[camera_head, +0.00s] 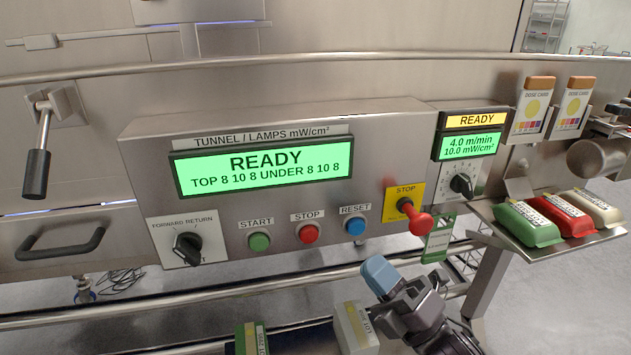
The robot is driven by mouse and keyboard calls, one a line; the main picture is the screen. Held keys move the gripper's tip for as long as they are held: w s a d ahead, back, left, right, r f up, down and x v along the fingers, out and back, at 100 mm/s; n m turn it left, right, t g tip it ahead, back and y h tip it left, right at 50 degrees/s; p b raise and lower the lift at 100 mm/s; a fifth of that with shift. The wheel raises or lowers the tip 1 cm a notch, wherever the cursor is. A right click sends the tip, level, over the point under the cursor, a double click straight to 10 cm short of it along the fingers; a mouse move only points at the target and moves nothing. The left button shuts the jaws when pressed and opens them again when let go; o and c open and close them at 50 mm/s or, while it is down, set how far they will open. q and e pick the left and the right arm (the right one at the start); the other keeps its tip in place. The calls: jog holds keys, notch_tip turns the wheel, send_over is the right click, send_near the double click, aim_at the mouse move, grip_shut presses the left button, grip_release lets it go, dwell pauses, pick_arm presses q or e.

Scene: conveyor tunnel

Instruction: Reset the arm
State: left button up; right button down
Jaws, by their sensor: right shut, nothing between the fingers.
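My right gripper (379,277) comes in from the bottom right, with blue-grey fingertips pressed together and nothing between them. It is in front of and below the control panel (370,135), apart from the buttons in the picture. The panel holds a green screen (264,166) reading READY, a green START button (259,241), a red STOP button (309,233) and a blue RESET button (354,226). A red knob (416,219) sticks out on a yellow STOP plate. My left gripper is not in view.
A FORWARD/RETURN switch (188,247) is at the panel's left. A shelf (587,243) at right carries green, red and white packets. Two dose cards (532,109) stand above it. A pale box (354,328) lies beside my right gripper. A metal rail (240,303) runs below the panel.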

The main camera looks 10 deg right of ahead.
jog(key=s+d+f+m+g+h+p, duration=0.1)
jog(key=d+f+m+g+h+p, duration=0.15)
jog(key=f+m+h, duration=0.55)
jog(key=s+d+f+m+g+h+p, duration=0.1)
jog(key=s+d+f+m+h+p, duration=0.2)
jog(key=m, duration=0.9)
pick_arm(q)
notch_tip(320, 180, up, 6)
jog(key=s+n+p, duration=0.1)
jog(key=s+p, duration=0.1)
jog(key=p, duration=0.3)
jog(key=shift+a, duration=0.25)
pick_arm(e)
jog(key=s+d+f+m+g+h, duration=0.1)
jog(key=s+f, duration=0.1)
jog(key=s, duration=0.5)
jog(key=s+d+f+m+g+h, duration=0.1)
jog(key=s+d+f+m+g, duration=0.1)
jog(key=s, duration=0.5)
jog(key=s+d+f+m+g+h, duration=0.1)
jog(key=s+d+f+m+g, duration=0.1)
jog(key=s+f, duration=0.2)
jog(key=s, duration=0.2)
jog(key=shift+s, duration=0.4)
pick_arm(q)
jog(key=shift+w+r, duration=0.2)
